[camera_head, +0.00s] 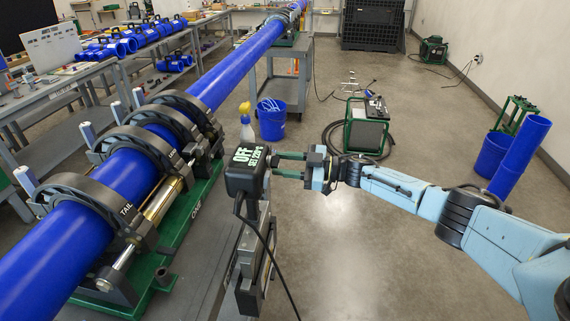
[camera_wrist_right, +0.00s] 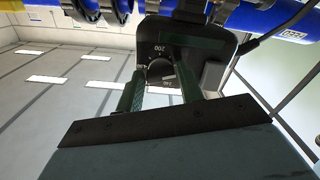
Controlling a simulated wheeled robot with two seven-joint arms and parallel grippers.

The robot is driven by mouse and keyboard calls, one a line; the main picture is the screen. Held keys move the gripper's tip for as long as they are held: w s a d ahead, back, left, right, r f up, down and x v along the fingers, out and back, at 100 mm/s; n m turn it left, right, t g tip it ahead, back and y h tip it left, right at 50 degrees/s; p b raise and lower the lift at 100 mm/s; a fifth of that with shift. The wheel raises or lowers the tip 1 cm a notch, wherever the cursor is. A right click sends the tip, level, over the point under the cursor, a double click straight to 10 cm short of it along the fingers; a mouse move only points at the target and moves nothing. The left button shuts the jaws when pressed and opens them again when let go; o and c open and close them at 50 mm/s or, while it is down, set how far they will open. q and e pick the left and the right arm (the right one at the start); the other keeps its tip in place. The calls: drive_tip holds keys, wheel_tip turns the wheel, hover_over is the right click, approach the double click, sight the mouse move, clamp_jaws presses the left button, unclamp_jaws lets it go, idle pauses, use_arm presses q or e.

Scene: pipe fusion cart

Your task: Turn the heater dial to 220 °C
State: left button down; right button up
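The heater (camera_head: 246,172) is a black box on a metal stand beside the pipe machine. Green text on its top reads "OFF", with a smaller second line that seems to include 220 °C. Its dial (camera_wrist_right: 160,70) faces my right arm and shows in the right wrist view as a dark round face with scale marks, "200" upside down among them. My right gripper (camera_head: 276,165) is at the heater's right side. Its two fingers (camera_wrist_right: 158,90) are apart, one on each side of the dial; I cannot tell whether they touch it. My left gripper is out of view.
A blue pipe (camera_head: 225,80) lies in the clamps of the green pipe machine (camera_head: 190,215) to the left. A black cable (camera_head: 275,262) hangs from the heater. A spray bottle (camera_head: 246,130) and blue bucket (camera_head: 272,122) stand behind. The floor at right is mostly clear.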

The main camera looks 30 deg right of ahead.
drive_tip(key=o, duration=0.3)
drive_tip(key=shift+b+v, duration=1.25)
drive_tip(key=shift+v, duration=5.5)
drive_tip(key=shift+a, duration=0.1)
